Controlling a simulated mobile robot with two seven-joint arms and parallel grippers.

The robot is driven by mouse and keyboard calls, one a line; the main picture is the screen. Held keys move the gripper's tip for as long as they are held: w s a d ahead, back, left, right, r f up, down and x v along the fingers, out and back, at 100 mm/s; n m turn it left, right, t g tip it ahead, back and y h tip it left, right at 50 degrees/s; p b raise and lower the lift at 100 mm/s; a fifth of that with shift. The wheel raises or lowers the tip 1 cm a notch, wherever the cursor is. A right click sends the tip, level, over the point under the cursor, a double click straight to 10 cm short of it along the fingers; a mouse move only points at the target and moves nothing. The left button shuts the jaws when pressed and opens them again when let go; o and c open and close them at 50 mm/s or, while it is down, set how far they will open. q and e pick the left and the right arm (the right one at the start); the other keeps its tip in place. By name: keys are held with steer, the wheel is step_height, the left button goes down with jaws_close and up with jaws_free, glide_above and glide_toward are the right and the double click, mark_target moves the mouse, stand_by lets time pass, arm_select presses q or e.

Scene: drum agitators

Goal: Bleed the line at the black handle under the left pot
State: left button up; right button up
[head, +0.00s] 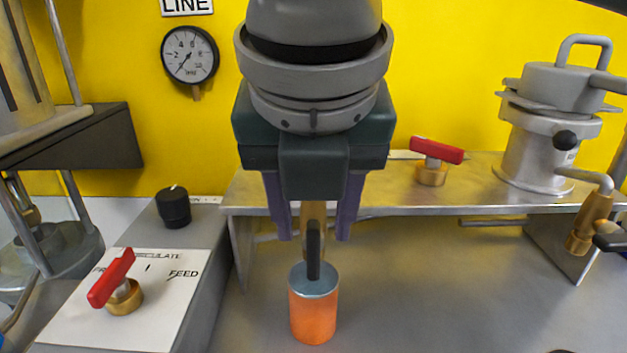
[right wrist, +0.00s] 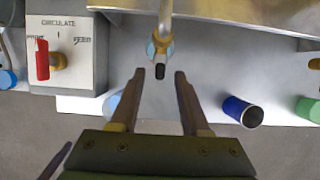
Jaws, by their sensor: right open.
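The black handle (head: 313,250) hangs upright on a brass valve, just above an orange cup (head: 313,318) with a blue top. In the right wrist view the handle (right wrist: 160,72) appears centred between the fingertips. My right gripper (head: 314,236) is open, pointing down, one finger on each side of the handle in the picture. No touch shows, and the exact depth cannot be told. In the right wrist view its fingers (right wrist: 160,75) are spread with a clear gap. The left pot is not visible; my right arm covers the area above the handle. My left gripper is not in view.
A metal shelf (head: 400,190) runs behind the gripper. A lidded pot (head: 530,150) stands on it at right, with a red-handled valve (head: 435,160) beside it. A labelled panel with a red handle (head: 110,280) is at left. A blue cup (right wrist: 243,112) shows in the right wrist view.

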mark_target(313, 229)
steer(key=shift+x, duration=1.8)
steer(key=shift+c, duration=0.2)
jaws_close()
